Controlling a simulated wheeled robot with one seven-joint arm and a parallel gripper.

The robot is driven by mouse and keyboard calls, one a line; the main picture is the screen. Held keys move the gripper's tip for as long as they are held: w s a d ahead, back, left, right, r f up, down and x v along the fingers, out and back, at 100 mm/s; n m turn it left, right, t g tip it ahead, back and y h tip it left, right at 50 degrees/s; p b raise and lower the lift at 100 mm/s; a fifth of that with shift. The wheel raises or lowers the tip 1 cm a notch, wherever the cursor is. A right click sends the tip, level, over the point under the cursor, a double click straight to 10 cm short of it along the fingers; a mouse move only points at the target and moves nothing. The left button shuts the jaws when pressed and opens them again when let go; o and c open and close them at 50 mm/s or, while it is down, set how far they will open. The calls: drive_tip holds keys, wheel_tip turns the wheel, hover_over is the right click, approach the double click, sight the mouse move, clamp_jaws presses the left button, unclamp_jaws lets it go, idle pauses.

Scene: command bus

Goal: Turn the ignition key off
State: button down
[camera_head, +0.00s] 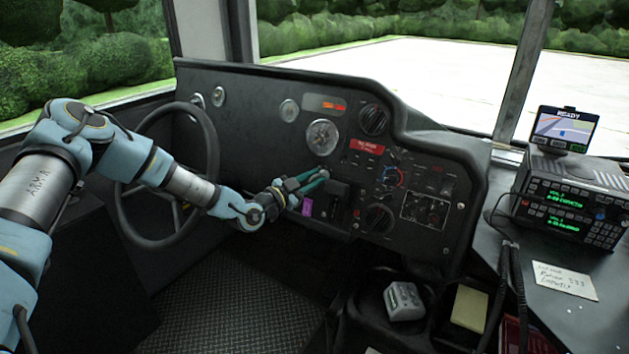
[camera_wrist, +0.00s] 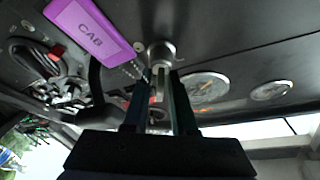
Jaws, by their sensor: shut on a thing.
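The ignition switch (camera_wrist: 160,53) shows in the wrist view as a round metal barrel in the black dash, straight ahead of my fingertips. A purple tag (camera_wrist: 88,27) marked "CAB" hangs by a small chain beside it; the tag also shows in the head view (camera_head: 307,207), just below the fingers. My gripper (camera_wrist: 160,85) is shut on the ignition key (camera_wrist: 160,80), a narrow metal piece between the two dark fingers. In the head view my gripper (camera_head: 318,178) reaches the dash from the left. The key is hidden there, and its exact angle is hard to tell.
The steering wheel (camera_head: 165,175) stands behind my forearm at left. Round gauges (camera_head: 322,137) sit above the gripper, and knobs and switches (camera_head: 425,209) lie to its right. A radio unit (camera_head: 572,200) stands on the right-hand counter. The floor (camera_head: 230,300) below is open.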

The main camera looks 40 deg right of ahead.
drive_tip(key=n, duration=0.1)
drive_tip(key=n+t+b, duration=0.2)
drive_tip(key=n, duration=0.1)
drive_tip(key=shift+f, duration=0.25)
drive_tip(key=n+t+b, duration=0.1)
drive_tip(key=n+t, duration=0.1)
drive_tip(key=n, duration=0.3)
drive_tip(key=shift+r+b, duration=0.1)
drive_tip(key=shift+b, duration=0.25)
drive_tip(key=n+t, duration=0.1)
drive_tip(key=n, duration=0.2)
drive_tip(key=shift+n+t+y, duration=0.3)
drive_tip(key=shift+y, duration=0.1)
drive_tip(key=shift+n+t+y+b, duration=0.2)
drive_tip(key=shift+n+t+y, duration=0.25)
drive_tip(key=shift+n, duration=0.7)
drive_tip(key=shift+n+t+y+b, duration=0.2)
drive_tip(key=shift+n+t+y, duration=0.2)
drive_tip(key=shift+n, duration=0.75)
drive_tip(key=shift+t, duration=0.25)
drive_tip(key=c, duration=1)
unclamp_jaws()
drive_tip(key=shift+r, duration=0.1)
drive_tip(key=shift+o, duration=0.2)
drive_tip(key=b+v, duration=0.1)
drive_tip(key=v, duration=1)
